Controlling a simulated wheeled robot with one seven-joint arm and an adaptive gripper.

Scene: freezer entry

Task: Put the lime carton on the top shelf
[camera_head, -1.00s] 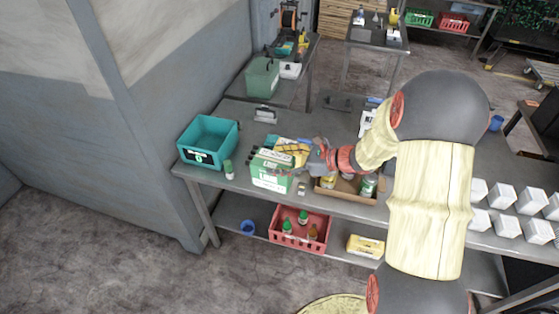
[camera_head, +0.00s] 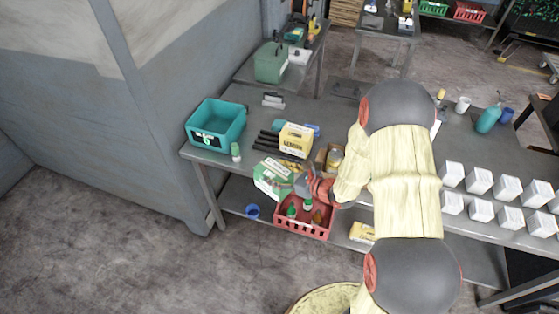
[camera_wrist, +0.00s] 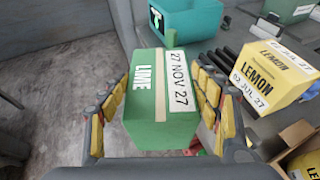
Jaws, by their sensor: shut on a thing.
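The lime carton (camera_wrist: 155,95) is green with a white LIME label and a white strip dated 27 NOV 27. My gripper (camera_wrist: 160,105) is shut on it, with yellow-padded fingers on both sides. In the head view the carton (camera_head: 270,180) is tilted at the table's front edge, above the red crate, with my gripper (camera_head: 300,183) at its right side. The grey table top (camera_head: 340,115) is the upper level of the bench. A lower shelf (camera_head: 236,198) lies beneath it.
A yellow lemon carton (camera_head: 296,140) stands behind my gripper, also in the wrist view (camera_wrist: 265,75). A red crate (camera_head: 303,222) with bottles sits below. Several white boxes (camera_head: 480,181) stand at the right.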

